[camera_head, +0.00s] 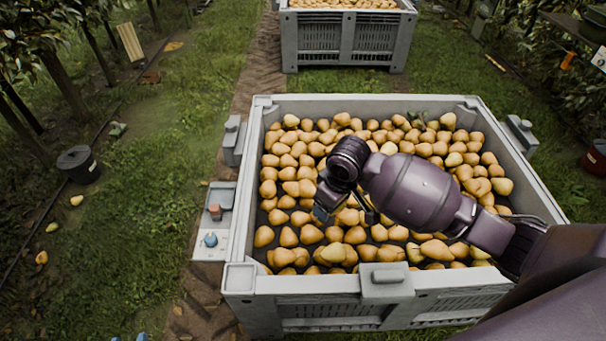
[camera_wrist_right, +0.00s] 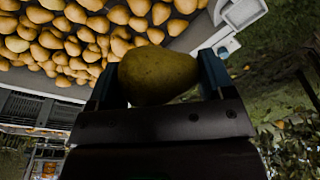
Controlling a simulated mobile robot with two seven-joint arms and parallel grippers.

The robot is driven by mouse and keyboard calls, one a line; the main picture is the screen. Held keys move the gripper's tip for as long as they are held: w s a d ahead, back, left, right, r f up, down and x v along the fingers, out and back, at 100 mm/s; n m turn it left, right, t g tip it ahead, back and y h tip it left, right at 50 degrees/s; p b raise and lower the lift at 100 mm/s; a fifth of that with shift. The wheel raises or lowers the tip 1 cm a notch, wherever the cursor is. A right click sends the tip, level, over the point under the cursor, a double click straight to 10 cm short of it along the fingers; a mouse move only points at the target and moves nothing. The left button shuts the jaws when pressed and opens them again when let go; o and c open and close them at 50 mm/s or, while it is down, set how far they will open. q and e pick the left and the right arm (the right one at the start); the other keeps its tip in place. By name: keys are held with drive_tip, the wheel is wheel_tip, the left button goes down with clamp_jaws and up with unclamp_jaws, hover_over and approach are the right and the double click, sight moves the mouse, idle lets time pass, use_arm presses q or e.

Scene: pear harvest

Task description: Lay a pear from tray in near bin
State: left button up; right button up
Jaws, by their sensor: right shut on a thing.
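My right gripper (camera_head: 345,212) is over the left-middle part of the near bin (camera_head: 240,276), above the pears. In the right wrist view it is shut on a yellow-green pear (camera_wrist_right: 158,75), held between two blue fingers. In the head view I cannot clearly tell the held pear from those below. The near bin is grey and holds many orange-yellow pears (camera_head: 290,238). A small light-grey tray (camera_head: 222,190) is fixed at its left side; I see no pear in it. Two blue fingertips of my left gripper (camera_head: 128,338) show apart at the bottom edge, with nothing visible between them.
Another full grey bin (camera_head: 345,45) stands behind. A dark bucket (camera_head: 78,165) and a few loose pears lie on the grass at left. Trees line both sides.

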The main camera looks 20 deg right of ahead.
drive_tip(key=w+f+n+g+b, duration=0.2)
drive_tip(key=w+f+n+b, duration=0.4)
drive_tip(key=w+n, duration=0.55)
drive_tip(key=w+f+n+g+b, duration=0.1)
drive_tip(key=w+f+n+b, duration=0.3)
drive_tip(key=w+n+b, duration=0.7)
use_arm(q)
wheel_tip(320, 180, down, 16)
drive_tip(key=s+m+g, duration=0.1)
drive_tip(key=shift+d+f+g+h+b, duration=0.15)
drive_tip(key=shift+d+g+h+b, duration=0.15)
drive_tip(key=shift+d+g+b, duration=0.15)
use_arm(e)
wheel_tip(320, 180, down, 10)
drive_tip(key=s+n, duration=0.2)
drive_tip(key=n, duration=0.1)
drive_tip(key=shift+s+a, duration=0.15)
drive_tip(key=shift+s, duration=0.25)
use_arm(q)
drive_tip(key=shift+s+f, duration=0.2)
drive_tip(key=shift+s, duration=0.15)
use_arm(e)
drive_tip(key=shift+r, duration=0.1)
